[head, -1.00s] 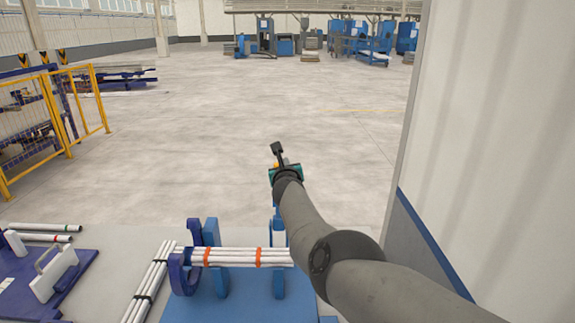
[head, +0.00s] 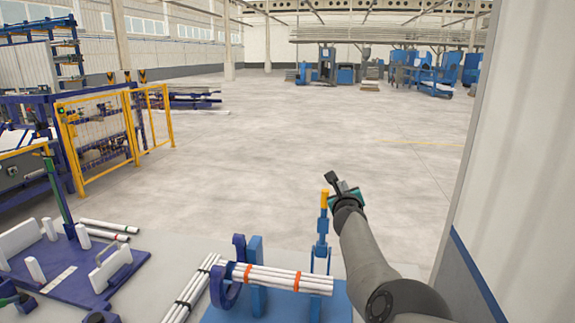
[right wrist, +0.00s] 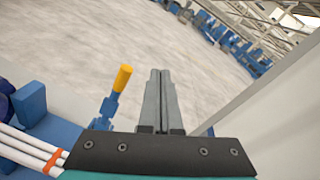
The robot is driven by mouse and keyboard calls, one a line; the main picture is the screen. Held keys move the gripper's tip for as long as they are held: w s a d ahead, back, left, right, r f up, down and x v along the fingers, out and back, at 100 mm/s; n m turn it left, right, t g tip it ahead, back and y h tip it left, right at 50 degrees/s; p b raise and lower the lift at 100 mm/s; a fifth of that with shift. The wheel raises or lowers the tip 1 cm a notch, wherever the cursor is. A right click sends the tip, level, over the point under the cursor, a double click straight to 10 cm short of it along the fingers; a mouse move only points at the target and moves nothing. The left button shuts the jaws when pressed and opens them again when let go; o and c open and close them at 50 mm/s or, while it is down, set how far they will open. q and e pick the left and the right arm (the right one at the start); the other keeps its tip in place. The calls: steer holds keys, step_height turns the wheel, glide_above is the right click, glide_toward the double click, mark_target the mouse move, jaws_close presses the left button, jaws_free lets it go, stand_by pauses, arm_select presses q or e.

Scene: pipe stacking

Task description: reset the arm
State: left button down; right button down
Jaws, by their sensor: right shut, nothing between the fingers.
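My right arm comes up from the bottom right in the head view. Its gripper (head: 332,179) is beyond the blue pipe fixture, out over the grey floor. In the right wrist view the two grey fingers (right wrist: 160,76) lie side by side, shut and empty. A blue toggle clamp with a yellow handle (head: 324,199) stands upright just left of the gripper; its yellow tip (right wrist: 122,78) also shows left of the fingers. White pipes with orange bands (head: 285,278) lie in the fixture (head: 256,262). My left gripper cannot be made out.
Another banded pipe bundle (head: 192,290) lies left of the fixture. A purple board (head: 75,285) with white blocks is at the lower left. A pale wall (head: 525,130) closes off the right side. A yellow fence (head: 97,140) stands farther left; the floor ahead is clear.

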steer(key=s+a+f+n+g+y, duration=0.1)
steer(key=s+f+n+g+y, duration=0.2)
steer(key=s+f+n, duration=0.85)
steer(key=s+a+f+n+g+y, duration=0.1)
steer(key=s+f+n+g+y, duration=0.2)
steer(key=s+f+n, duration=0.85)
steer(key=s+a+r+n+g+h, duration=0.1)
steer(key=s+n+g, duration=0.35)
steer(key=s, duration=1.15)
steer(key=s+a+r+n+g+h, duration=0.1)
steer(key=s+a+n+g, duration=0.1)
steer(key=s+n, duration=0.95)
steer(key=s+f+m+g+b, duration=0.15)
steer(key=f+b, duration=0.25)
steer(key=f, duration=0.8)
steer(key=s+f+m+b, duration=0.1)
steer(key=s+f+b, duration=0.3)
steer(key=f, duration=0.9)
steer(key=s+f+m+b, duration=0.1)
steer(key=f+b, duration=0.4)
steer(key=f, duration=0.7)
steer(key=s+d+f+b, duration=0.1)
steer(key=s+f+b, duration=0.4)
steer(key=f, duration=0.6)
steer(key=s+d+f+g+b, duration=0.1)
steer(key=s+d+f+b, duration=0.1)
steer(key=s+f+b, duration=0.4)
steer(key=s+f, duration=0.4)
steer(key=f, duration=0.2)
steer(key=shift+h, duration=0.3)
